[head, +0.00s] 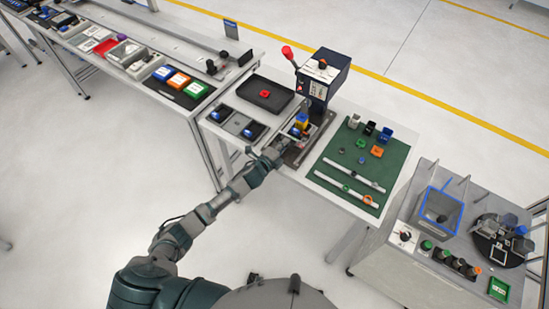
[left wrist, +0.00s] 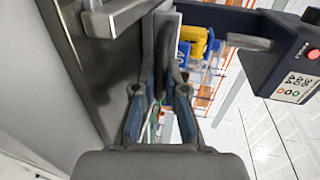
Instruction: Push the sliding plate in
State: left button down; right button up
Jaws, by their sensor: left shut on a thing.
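The blue press machine (head: 322,78) with a red-knobbed lever stands at the back of the table. At its foot is the grey sliding plate (head: 284,142), carrying a yellow and blue part (head: 300,121). My left gripper (head: 272,154) is at the near end of this plate. In the left wrist view my left gripper (left wrist: 167,62) has its fingers closed together on a grey piece at the plate's end; the fingers hide most of the gripped part. The yellow and blue part (left wrist: 194,45) shows just beyond the fingers. My right gripper is in neither view.
A black tray with a red part (head: 264,93) and bins with blue parts (head: 238,124) lie left of the press. A green mat (head: 372,150) with small parts and white rails lies to the right. A separate cart (head: 440,235) stands further right.

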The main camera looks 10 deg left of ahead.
aim_at(288, 137)
pick_arm(q)
jog(key=x, duration=0.4)
jog(key=shift+a+b, duration=0.15)
jog(key=shift+b, duration=0.25)
jog(key=shift+w+r, duration=0.15)
jog(key=shift+r, duration=0.1)
jog(key=shift+a+r, duration=0.1)
jog(key=shift+a, duration=0.05)
jog(key=shift+w+a, duration=0.1)
jog(key=shift+a, duration=0.15)
jog(key=c, duration=1.2)
grip_release()
jog(key=shift+w, duration=0.1)
jog(key=shift+d, duration=0.1)
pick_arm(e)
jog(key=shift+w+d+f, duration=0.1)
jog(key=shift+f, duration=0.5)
